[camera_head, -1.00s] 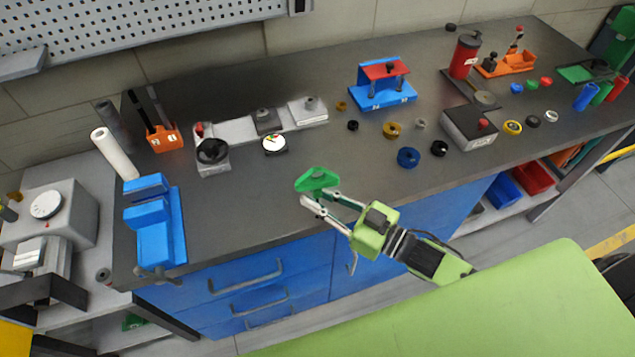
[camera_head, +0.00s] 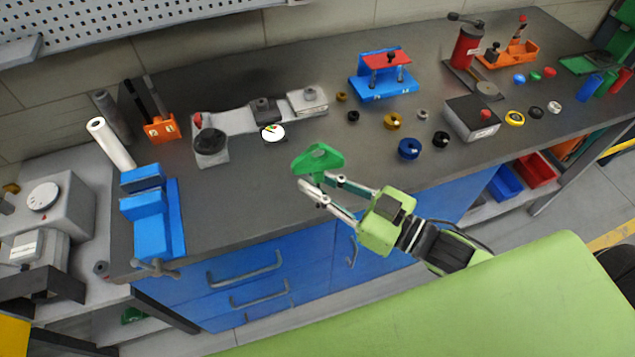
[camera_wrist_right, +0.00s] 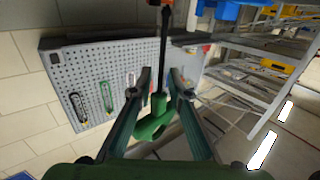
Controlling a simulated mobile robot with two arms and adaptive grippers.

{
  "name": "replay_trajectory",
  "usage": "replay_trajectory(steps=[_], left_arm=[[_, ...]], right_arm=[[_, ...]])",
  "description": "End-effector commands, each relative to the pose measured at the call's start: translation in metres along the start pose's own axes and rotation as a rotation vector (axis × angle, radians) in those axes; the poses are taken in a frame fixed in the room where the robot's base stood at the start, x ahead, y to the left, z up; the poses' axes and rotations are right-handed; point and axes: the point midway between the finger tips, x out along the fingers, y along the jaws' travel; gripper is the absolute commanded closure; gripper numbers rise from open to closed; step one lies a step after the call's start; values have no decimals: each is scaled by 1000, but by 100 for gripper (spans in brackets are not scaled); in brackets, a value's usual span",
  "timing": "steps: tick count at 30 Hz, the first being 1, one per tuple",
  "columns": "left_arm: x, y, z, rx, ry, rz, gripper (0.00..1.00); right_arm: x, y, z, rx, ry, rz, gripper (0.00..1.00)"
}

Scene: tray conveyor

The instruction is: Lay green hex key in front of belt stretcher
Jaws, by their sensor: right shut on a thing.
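The green hex key (camera_head: 318,158) shows as a green, roughly triangular handle at the tips of my right gripper (camera_head: 319,183). In the right wrist view its green handle (camera_wrist_right: 152,126) lies between the two fingers, with a dark shaft (camera_wrist_right: 163,62) reaching away. My right gripper is shut on it, above the front part of the bench top. A grey device with a black handwheel (camera_head: 210,142) and a round dial stands further back to the left; I cannot tell for sure whether it is the belt stretcher. My left gripper is out of view.
The dark bench top (camera_head: 255,195) is clear between the grey device and the front edge. A blue vise-like block (camera_head: 150,215) stands at the left end. A blue fixture with a red top (camera_head: 384,85) and several coloured rings stand behind and to the right.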

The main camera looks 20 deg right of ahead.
Motion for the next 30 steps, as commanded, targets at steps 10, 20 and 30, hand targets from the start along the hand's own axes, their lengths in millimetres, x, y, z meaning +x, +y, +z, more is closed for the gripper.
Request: replay_trajectory(steps=[10,20,30], left_arm=[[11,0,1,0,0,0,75],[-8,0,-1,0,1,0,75],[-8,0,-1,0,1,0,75]], right_arm=[[-40,-57,-35,6,-2,1,100],[-56,-78,-50,0,0,1,100],[-56,-79,-49,0,0,0,100]])
